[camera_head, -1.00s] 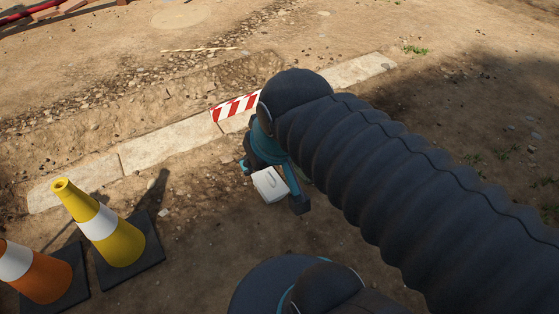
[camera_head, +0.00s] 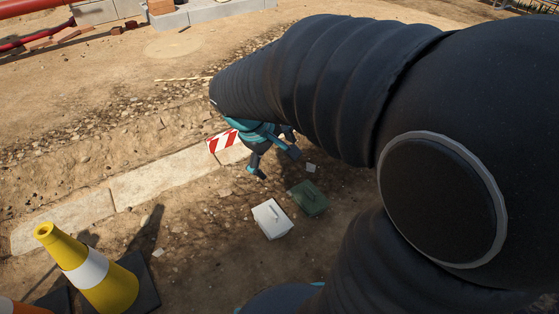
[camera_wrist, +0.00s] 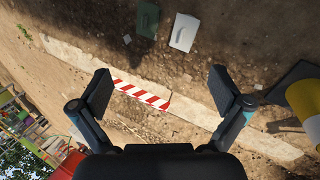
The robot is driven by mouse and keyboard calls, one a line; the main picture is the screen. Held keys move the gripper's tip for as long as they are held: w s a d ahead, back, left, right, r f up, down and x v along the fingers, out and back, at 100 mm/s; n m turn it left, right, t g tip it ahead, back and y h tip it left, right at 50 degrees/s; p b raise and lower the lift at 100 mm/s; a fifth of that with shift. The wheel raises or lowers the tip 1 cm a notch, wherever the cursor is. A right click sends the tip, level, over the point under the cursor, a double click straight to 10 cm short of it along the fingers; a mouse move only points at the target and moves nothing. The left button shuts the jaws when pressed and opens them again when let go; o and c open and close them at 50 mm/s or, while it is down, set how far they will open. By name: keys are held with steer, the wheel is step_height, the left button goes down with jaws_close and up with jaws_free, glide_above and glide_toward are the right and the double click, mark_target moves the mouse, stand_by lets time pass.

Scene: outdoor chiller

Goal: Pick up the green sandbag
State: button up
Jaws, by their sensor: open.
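The green sandbag (camera_head: 310,198) lies flat on the dirt, with a raised handle-like strip on top.
A white bag-like block (camera_head: 271,218) lies close beside the green one. A red-and-white striped board (camera_head: 222,142) is at the stone kerb (camera_head: 165,173). A yellow-and-white cone (camera_head: 92,270) stands at lower left. Bare dirt lies right of the green sandbag.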

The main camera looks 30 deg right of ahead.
mark_target(309, 192)
steer(key=w+d+f+n+g+h+b, duration=0.15)
steer(key=w+d+f+n+h, duration=0.35)
steer(key=f, duration=0.6)
steer(key=w+d+f+n+b, duration=0.2)
steer(key=w+d+f, duration=0.2)
steer(key=w+f, duration=0.45)
steer(key=w+d+f+n+g+h+b, duration=0.1)
steer(key=w+d+f+n+h, duration=0.25)
steer(key=f, duration=0.85)
step_height(309, 192, down, 15)
steer(key=w+d+n+t+b, duration=0.2)
steer(key=d+n+t, duration=0.1)
steer(key=n, duration=0.2)
steer(key=shift+g, duration=0.25)
steer(key=x, duration=0.8)
steer(key=shift+s+f, duration=0.1)
steer(key=x, duration=0.2)
steer(key=b+x, duration=0.1)
steer(key=x, duration=0.2)
steer(key=shift+s+d, duration=0.1)
steer(key=shift+s, duration=0.05)
steer(key=c, duration=1.9)
steer(key=shift+h, duration=0.25)
